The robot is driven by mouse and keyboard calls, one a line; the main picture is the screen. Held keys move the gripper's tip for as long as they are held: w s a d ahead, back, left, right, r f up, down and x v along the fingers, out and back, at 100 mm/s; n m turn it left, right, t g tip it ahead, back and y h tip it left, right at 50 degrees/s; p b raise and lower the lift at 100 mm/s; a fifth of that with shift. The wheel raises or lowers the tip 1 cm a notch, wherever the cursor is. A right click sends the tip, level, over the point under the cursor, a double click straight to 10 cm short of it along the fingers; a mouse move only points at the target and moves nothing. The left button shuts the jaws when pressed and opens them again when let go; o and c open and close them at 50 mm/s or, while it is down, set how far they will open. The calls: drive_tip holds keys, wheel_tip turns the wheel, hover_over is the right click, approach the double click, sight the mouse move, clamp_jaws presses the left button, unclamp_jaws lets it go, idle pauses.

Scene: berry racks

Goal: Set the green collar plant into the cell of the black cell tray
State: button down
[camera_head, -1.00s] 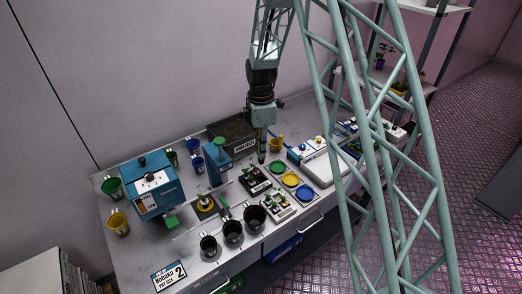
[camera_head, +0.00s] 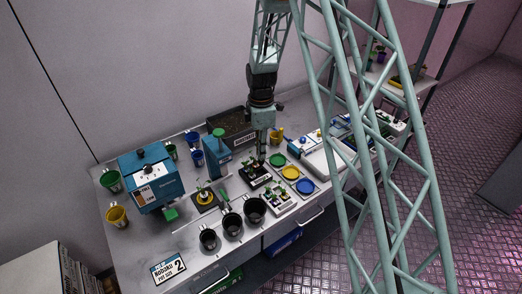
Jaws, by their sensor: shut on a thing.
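My gripper (camera_head: 261,159) is pointing down just above the back right part of the black cell tray (camera_head: 246,180). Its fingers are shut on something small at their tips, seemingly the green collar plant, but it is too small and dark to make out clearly. I cannot tell whether that plant touches the tray. Small green spots show in the black tray beside the fingers. The cell under the gripper is hidden.
A white tray (camera_head: 290,206) with small plants stands in front of the black tray. Green, yellow and blue discs (camera_head: 291,172) lie to the right. Black pots (camera_head: 255,211) stand in front, a blue dispenser (camera_head: 216,158) to the left, a dark soil box (camera_head: 234,121) behind.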

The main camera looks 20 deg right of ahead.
sight(261, 163)
drive_tip(key=shift+f+b, duration=2.3)
drive_tip(key=shift+f, duration=1.3)
drive_tip(key=c, duration=2.7)
unclamp_jaws()
drive_tip(key=shift+r, duration=0.15)
drive_tip(key=shift+r+p, duration=1.4)
drive_tip(key=shift+r, duration=2.95)
